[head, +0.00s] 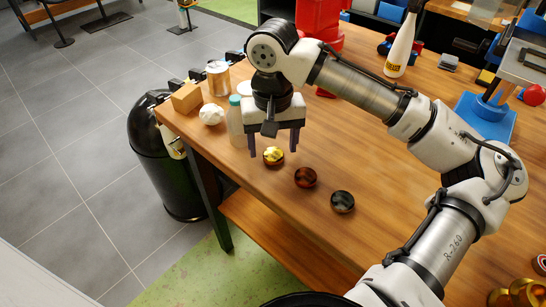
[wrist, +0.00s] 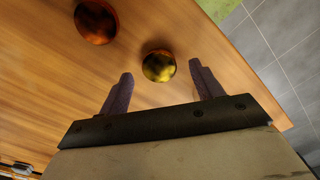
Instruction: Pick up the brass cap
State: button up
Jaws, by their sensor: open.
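The brass cap (head: 273,157) is a small round yellow piece with dark patches, lying on the wooden bench near its front edge. It also shows in the wrist view (wrist: 159,66), framed between the fingertips. My gripper (head: 273,150) points down over the cap with its two dark fingers apart, one on either side. In the wrist view my gripper (wrist: 160,72) is open with nothing held; gaps show between the cap and both fingers. The exact height of the fingertips above the bench is hard to tell.
A reddish-brown cap (head: 305,177) and a dark grey cap (head: 342,201) lie to the right along the bench (head: 375,150). A clear bottle (head: 236,122), white lump (head: 211,115), can (head: 218,78) and cardboard-coloured block (head: 186,97) stand to the left. A black bin (head: 165,150) stands beside the bench.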

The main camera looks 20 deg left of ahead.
jog(key=shift+d+f+b, duration=0.1)
jog(key=shift+f+b, duration=0.25)
jog(key=shift+f, duration=0.3)
jog(key=c, duration=1.1)
jog(key=shift+r, duration=0.1)
jog(key=shift+c, duration=0.2)
